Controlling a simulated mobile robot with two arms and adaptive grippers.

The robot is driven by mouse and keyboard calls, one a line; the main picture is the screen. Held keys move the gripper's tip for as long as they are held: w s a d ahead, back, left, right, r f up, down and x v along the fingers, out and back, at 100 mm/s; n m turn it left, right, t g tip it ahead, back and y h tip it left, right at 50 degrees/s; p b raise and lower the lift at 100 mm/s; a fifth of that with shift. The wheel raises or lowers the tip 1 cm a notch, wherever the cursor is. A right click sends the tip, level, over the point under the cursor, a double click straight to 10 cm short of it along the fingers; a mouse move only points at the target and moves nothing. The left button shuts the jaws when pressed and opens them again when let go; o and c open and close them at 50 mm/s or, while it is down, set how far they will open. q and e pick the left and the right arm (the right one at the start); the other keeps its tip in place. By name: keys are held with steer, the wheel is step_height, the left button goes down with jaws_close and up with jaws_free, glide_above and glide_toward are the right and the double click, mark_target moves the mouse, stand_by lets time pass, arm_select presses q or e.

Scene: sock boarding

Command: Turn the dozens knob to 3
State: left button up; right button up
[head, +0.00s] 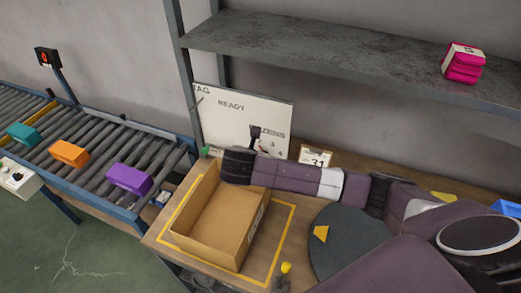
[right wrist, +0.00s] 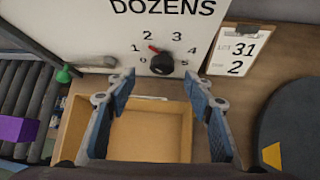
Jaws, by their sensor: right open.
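The dozens knob (right wrist: 162,65) is a black dial on the white panel (right wrist: 90,22), under the word DOZENS, with numbers around it. Its red pointer leans up and left, about toward the 2. My right gripper (right wrist: 160,78) is open and empty, its two fingers apart on either side below the knob in the right wrist view. I see no contact with the knob. In the head view my right arm reaches in from the right and the gripper (head: 257,134) covers the knob area.
An open cardboard box (head: 218,217) sits below the panel. A clipboard (right wrist: 233,52) reading LOT 31, DUE 2 stands to the knob's right. A dark round disc (head: 345,240) is on the table. A roller conveyor (head: 90,150) with coloured blocks is left; a shelf (head: 350,50) hangs above.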

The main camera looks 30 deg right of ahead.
steer(key=p+x, duration=0.1)
steer(key=x, duration=0.6)
steer(key=shift+s+d, duration=0.1)
steer(key=shift+s, duration=0.1)
arm_select(q)
steer(key=shift+s+a+r, duration=0.15)
steer(key=shift+s+r, duration=0.2)
steer(key=shift+r, duration=0.3)
arm_select(e)
steer(key=shift+w, duration=0.1)
steer(key=c, duration=1.2)
arm_select(q)
steer(key=shift+s, duration=0.1)
arm_select(e)
steer(key=shift+o, duration=0.2)
steer(key=shift+d, duration=0.1)
